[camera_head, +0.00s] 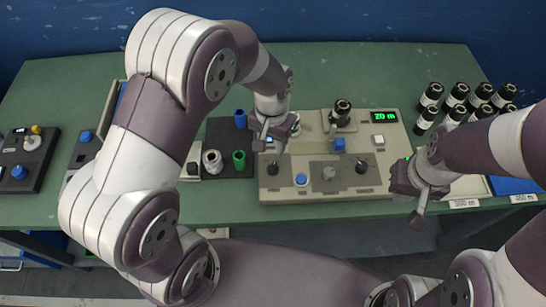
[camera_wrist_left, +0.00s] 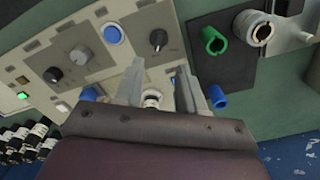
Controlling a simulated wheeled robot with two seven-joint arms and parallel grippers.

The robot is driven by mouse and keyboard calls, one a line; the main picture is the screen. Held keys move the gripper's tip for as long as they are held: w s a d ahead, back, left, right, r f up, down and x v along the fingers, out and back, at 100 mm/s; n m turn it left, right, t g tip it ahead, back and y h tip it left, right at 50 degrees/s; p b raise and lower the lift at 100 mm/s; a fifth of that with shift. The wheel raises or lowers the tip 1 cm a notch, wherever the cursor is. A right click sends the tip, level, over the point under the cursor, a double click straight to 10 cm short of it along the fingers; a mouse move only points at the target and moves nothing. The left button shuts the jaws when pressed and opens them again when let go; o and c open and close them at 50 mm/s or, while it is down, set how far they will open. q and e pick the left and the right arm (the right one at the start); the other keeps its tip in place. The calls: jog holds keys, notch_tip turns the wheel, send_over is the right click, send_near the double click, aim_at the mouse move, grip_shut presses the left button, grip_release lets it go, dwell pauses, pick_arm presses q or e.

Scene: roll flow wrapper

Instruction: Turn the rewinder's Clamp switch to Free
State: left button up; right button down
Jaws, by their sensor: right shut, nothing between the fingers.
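The rewinder (camera_head: 300,195) is a beige console in the middle of the table. Its front panel carries a left black knob (camera_head: 272,168), a blue button (camera_head: 301,180), a grey knob (camera_head: 329,173) and a right black knob (camera_head: 361,167). The labels are too small to read, so I cannot tell which is the Clamp switch. My left gripper (camera_head: 268,140) is above the console's left side, its fingers apart. In the left wrist view, the left black knob (camera_wrist_left: 158,38) is clear beyond the fingertips, untouched. My right gripper (camera_head: 418,214) is shut and empty right of the console.
A green display (camera_head: 383,116) reads about 20 m. Several black-and-white rolls (camera_head: 455,100) stand at back right. A dark mat (camera_head: 232,165) with a green cup (camera_head: 239,158) lies left of the console. Another control box (camera_head: 30,150) is at far left.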

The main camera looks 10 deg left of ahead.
aim_at(274, 164)
pick_arm(q)
jog(key=f, duration=0.9)
jog(key=shift+w+d+f, duration=0.15)
jog(key=shift+w+f, duration=0.15)
jog(key=shift+f, duration=0.05)
jog(key=shift+c, duration=0.3)
grip_shut()
